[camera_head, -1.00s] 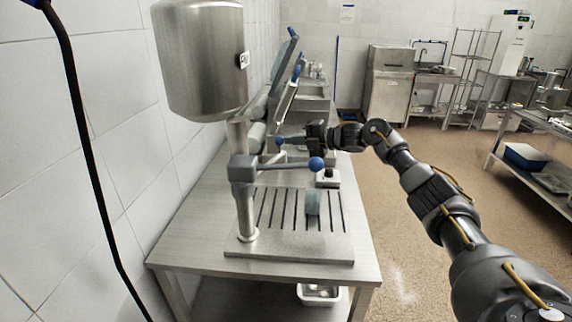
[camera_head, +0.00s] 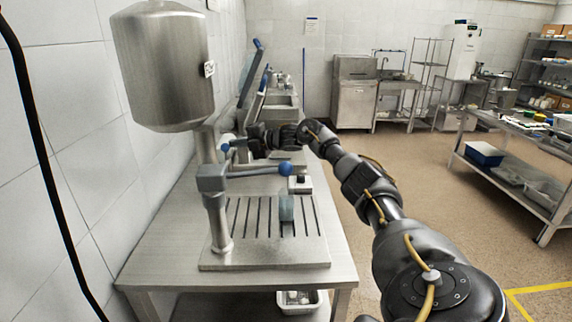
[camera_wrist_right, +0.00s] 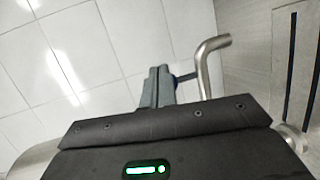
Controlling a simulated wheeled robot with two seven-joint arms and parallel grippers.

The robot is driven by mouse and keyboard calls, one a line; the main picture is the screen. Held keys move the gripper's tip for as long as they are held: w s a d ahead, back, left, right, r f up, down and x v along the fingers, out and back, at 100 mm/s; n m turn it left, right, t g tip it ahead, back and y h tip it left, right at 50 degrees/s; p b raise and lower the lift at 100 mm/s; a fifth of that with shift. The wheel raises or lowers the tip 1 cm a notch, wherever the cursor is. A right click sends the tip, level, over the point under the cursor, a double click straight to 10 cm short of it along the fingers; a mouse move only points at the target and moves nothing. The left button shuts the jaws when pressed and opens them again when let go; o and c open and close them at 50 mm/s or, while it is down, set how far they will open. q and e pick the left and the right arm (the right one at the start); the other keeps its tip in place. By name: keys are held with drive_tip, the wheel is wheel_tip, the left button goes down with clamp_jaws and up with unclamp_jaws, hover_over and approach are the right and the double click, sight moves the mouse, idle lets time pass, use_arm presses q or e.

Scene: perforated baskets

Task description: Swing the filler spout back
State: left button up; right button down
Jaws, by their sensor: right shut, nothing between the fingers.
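The filler is a steel tank (camera_head: 163,68) on an upright post (camera_head: 219,228), with a grey valve block (camera_head: 211,178). A lever ending in a blue ball (camera_head: 285,169) points right from the block. A second blue knob (camera_head: 225,147) shows behind it, by the post. In the right wrist view a bent steel tube (camera_wrist_right: 207,62), which looks like the spout, stands just right of my right gripper's fingers (camera_wrist_right: 155,85). A thin dark rod links that tube toward the fingers. My right gripper (camera_head: 250,138) is shut and empty, close to the second knob; contact is unclear. My left gripper is out of view.
The filler's slotted plate (camera_head: 210,262) lies on a steel table (camera_head: 150,265), with a pale blue piece (camera_head: 286,208) on it. A tiled wall is close on the left; open floor lies right.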

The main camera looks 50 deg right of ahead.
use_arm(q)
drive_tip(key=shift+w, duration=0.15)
use_arm(e)
drive_tip(key=shift+a+f, duration=0.15)
drive_tip(key=shift+a, duration=0.05)
drive_tip(key=shift+d, duration=0.1)
